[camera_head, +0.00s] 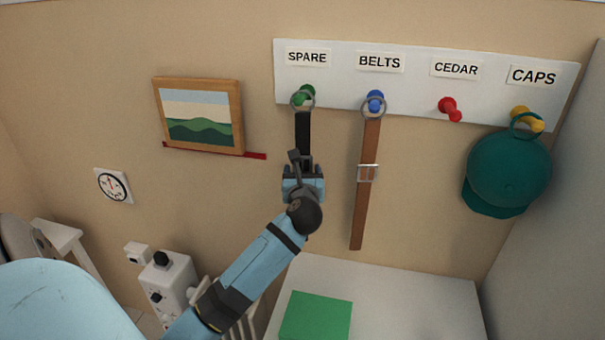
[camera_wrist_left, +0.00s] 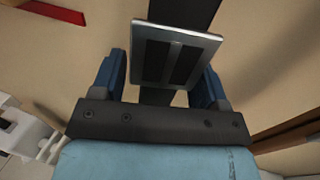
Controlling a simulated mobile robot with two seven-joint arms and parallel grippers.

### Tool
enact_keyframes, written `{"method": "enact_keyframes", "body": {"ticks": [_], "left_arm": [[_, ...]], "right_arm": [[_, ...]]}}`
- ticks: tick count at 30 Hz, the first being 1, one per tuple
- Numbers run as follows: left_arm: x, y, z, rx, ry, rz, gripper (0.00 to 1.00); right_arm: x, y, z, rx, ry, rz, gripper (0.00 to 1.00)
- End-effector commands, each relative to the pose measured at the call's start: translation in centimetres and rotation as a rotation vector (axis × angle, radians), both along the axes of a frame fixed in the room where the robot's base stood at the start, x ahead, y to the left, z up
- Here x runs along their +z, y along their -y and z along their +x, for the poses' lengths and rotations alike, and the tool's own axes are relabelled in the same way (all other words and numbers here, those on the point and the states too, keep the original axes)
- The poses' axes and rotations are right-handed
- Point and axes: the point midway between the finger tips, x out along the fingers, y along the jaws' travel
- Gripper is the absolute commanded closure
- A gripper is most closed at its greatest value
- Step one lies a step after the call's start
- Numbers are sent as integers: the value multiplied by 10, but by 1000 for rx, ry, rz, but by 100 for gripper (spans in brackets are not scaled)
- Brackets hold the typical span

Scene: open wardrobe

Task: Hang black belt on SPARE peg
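The black belt (camera_head: 303,129) hangs straight down below the SPARE label (camera_head: 307,57). Its metal ring (camera_head: 302,99) is at the green peg (camera_head: 305,93); I cannot tell how far the ring sits onto the peg. My left gripper (camera_head: 302,172) is at the belt's buckle, below the peg, and hides the lower strap. In the left wrist view the silver buckle (camera_wrist_left: 155,58) lies between the two blue fingers (camera_wrist_left: 165,82). The fingers stand wide apart, with gaps beside the strap, so the gripper looks open around the belt. My right gripper is not in view.
A brown belt (camera_head: 367,200) hangs on the blue BELTS peg (camera_head: 376,98), close right of my left gripper. The red CEDAR peg (camera_head: 449,107) is empty. A teal cap (camera_head: 508,170) hangs under CAPS. A green box (camera_head: 316,315) lies on the white surface (camera_head: 420,300) below.

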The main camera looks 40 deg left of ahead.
Motion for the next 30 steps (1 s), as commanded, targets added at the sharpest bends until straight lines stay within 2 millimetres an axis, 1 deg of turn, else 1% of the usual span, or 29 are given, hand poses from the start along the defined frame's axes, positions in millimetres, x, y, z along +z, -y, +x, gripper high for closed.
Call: {"method": "enact_keyframes", "body": {"ticks": [5, 8, 11, 18, 22, 27, 30], "left_arm": [[-1, 1, -1, 0, -1, -1, 32], [-2, 8, -7, -1, -1, -2, 32], [-3, 19, -19, -2, 0, -3, 32], [-3, 57, -59, -1, 1, -5, 32], [-3, 75, -78, -1, 0, -3, 32], [-2, 91, -94, 0, 0, -1, 32], [-1, 95, -99, 0, -1, -1, 32]], "right_arm": [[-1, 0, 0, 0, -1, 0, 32], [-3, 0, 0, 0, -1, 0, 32], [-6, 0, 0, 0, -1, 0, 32], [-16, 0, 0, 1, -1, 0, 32], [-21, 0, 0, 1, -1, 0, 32], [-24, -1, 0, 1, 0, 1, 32], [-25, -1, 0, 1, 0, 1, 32]]}}
